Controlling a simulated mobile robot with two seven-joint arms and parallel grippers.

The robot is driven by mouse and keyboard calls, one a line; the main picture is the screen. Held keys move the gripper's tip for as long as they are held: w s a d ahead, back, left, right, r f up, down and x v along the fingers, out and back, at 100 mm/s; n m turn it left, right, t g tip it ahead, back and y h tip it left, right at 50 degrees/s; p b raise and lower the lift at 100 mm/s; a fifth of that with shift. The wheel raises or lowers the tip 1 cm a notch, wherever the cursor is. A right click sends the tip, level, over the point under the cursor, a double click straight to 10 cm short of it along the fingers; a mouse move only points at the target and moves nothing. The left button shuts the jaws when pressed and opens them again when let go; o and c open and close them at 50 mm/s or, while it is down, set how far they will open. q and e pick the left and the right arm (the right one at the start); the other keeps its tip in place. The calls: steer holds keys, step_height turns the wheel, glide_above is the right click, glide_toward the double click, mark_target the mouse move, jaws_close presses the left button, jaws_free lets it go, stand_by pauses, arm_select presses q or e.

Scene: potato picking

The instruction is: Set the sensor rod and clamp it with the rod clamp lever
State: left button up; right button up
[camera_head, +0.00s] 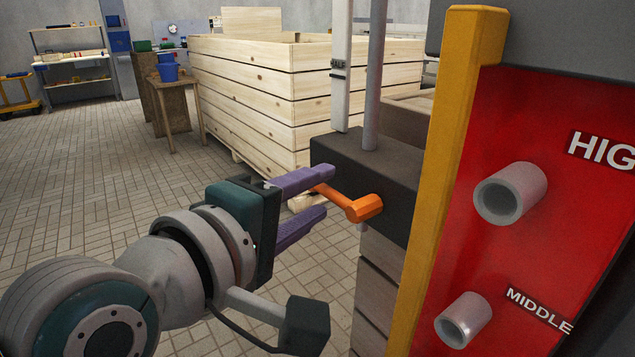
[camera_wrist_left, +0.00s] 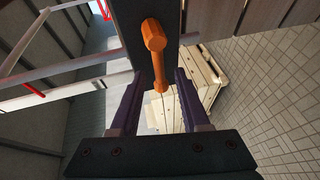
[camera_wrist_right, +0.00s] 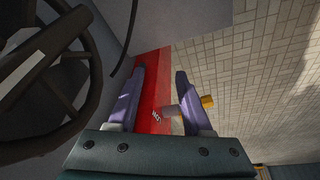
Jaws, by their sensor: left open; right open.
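The orange clamp lever (camera_head: 365,208) sticks out from a dark block (camera_head: 400,165) in the head view. A round grey rod (camera_head: 375,80), apparently the sensor rod, stands upright at that block; its lower end is hidden. My left gripper (camera_head: 325,193) is open at the lever's free end. In the left wrist view the lever (camera_wrist_left: 155,45) points down, its end between the purple fingertips (camera_wrist_left: 160,76), with gaps visible both sides. My right gripper (camera_wrist_right: 161,70) is open and empty in its wrist view, near a red panel (camera_wrist_right: 150,75) marked LOW.
The red panel (camera_head: 560,140) has grey tubes at HIGH (camera_head: 510,193) and MIDDLE (camera_head: 463,320), edged by a yellow post (camera_head: 440,150). A lighter flat post (camera_head: 340,60) stands beside the rod. A wooden crate (camera_head: 260,80) stands behind. A steering wheel (camera_wrist_right: 90,60) is left of my right gripper.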

arm_select(q)
steer(key=shift+w+d+f, duration=0.1)
steer(key=shift+w+d, duration=0.25)
steer(key=shift+w, duration=0.15)
jaws_close()
stand_by(1.2)
